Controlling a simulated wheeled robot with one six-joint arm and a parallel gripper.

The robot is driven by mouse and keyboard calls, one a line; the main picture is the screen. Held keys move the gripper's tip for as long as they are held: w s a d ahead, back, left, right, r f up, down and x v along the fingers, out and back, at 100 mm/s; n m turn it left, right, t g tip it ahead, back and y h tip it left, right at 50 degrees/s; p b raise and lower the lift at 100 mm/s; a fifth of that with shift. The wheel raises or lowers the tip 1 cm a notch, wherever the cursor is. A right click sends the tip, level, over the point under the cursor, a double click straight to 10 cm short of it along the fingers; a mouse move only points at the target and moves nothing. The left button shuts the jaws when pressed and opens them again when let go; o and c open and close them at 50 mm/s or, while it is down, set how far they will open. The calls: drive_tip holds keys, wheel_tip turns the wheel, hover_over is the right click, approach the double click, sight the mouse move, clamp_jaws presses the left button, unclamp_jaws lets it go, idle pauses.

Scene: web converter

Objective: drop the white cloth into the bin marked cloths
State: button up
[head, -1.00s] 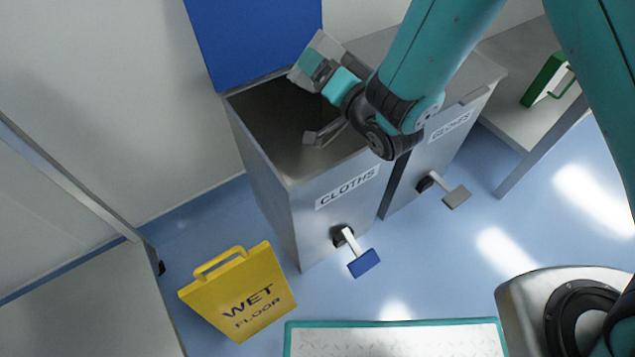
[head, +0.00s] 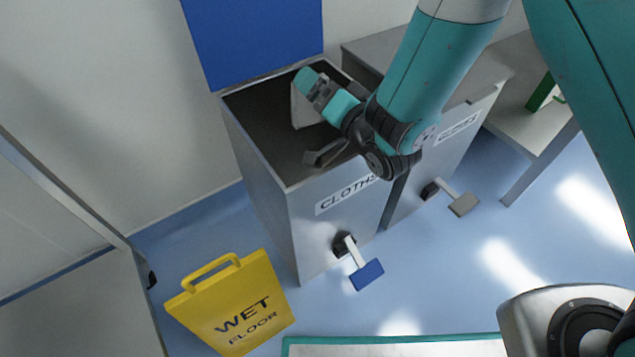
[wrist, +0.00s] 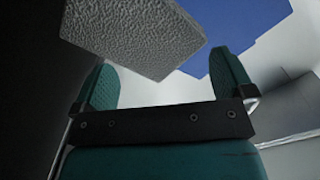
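The bin marked cloths (head: 262,160) is a steel box with its blue lid (head: 252,38) standing open. My gripper (head: 305,90) is over the bin's opening. In the wrist view its two teal fingers (wrist: 162,78) are wide apart. The white cloth (head: 303,110), a pale textured slab, is just below the fingers in the head view, at the bin's mouth and against its dark inside. In the wrist view the cloth (wrist: 140,35) lies beyond the fingertips, tilted, and does not look clamped. Whether it still touches a finger is unclear.
A second steel bin (head: 445,165) with a grey pedal stands to the right, its label partly hidden. A blue pedal (head: 367,274) sticks out from the cloths bin. A yellow wet floor sign (head: 235,305) stands at front left. A bench (head: 530,130) is at the right.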

wheel_tip(320, 180, up, 20)
drive_tip(key=p, duration=1.5)
drive_tip(key=s+d+r+g+h, duration=0.35)
drive_tip(key=d+g+h, duration=0.2)
drive_tip(key=d, duration=0.25)
drive_tip(key=s+d+r+n+g+p, duration=0.1)
drive_tip(key=s+d+r+n+g, duration=0.15)
drive_tip(key=s, duration=0.55)
drive_tip(key=s+d+r+n+g, duration=0.1)
drive_tip(key=s+d+n+g, duration=0.1)
drive_tip(key=s+n+g, duration=0.35)
drive_tip(key=s+d+r+n+g+p, duration=0.1)
drive_tip(key=s+d+r+g, duration=0.1)
drive_tip(key=s, duration=0.8)
wheel_tip(320, 180, up, 25)
drive_tip(key=p, duration=2.4)
drive_tip(key=shift+w+a+p, duration=0.25)
drive_tip(key=shift+w+p, duration=0.05)
drive_tip(key=shift+w, duration=0.05)
